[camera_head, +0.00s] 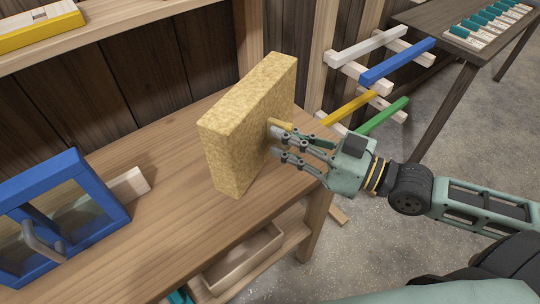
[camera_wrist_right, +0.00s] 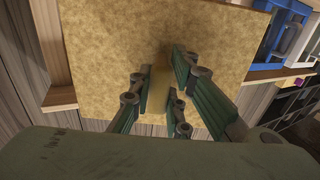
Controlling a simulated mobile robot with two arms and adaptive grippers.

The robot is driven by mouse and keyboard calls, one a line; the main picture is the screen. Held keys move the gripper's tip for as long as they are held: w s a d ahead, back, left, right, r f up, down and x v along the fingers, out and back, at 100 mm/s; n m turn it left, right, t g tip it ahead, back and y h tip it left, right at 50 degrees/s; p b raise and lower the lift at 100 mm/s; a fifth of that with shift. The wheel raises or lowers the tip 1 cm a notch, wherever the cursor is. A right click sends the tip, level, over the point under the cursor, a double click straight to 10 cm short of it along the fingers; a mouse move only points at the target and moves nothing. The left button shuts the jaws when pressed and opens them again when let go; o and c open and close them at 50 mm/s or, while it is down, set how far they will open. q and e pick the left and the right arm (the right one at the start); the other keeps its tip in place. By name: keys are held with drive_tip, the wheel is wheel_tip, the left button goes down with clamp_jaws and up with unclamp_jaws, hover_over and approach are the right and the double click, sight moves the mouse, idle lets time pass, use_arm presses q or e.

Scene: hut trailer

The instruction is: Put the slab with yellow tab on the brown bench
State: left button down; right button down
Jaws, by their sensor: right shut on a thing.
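The slab (camera_head: 240,130) is a thick yellowish, mottled block standing upright on edge at the brown wooden bench (camera_head: 175,190). Its yellow tab (camera_head: 281,124) sticks out from the face toward my arm. My right gripper (camera_head: 277,142) comes in from the right and is shut on the tab. In the right wrist view the slab (camera_wrist_right: 110,50) fills much of the picture, with the tab (camera_wrist_right: 155,90) between the fingers (camera_wrist_right: 162,85). Whether the slab's lower edge touches the bench top is hard to tell. My left gripper is not in view.
A blue frame with a grey handle (camera_head: 60,215) stands on the bench at left, with a pale wooden block (camera_head: 128,186) beside it. An open box (camera_head: 243,258) sits on the lower shelf. A rack with coloured bars (camera_head: 370,80) and a dark table (camera_head: 450,40) stand at right.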

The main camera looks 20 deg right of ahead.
sight(270, 139)
drive_tip(key=w+a+f, duration=0.2)
drive_tip(key=w, duration=0.1)
drive_tip(key=shift+w+a+f+b, duration=0.15)
drive_tip(key=shift+w+a+b, duration=0.05)
drive_tip(key=shift+a+b, duration=0.1)
drive_tip(key=shift+f+b, duration=0.4)
drive_tip(key=shift+f, duration=1.65)
drive_tip(key=shift+f, duration=0.2)
drive_tip(key=c, duration=1.7)
unclamp_jaws()
drive_tip(key=shift+o, duration=0.2)
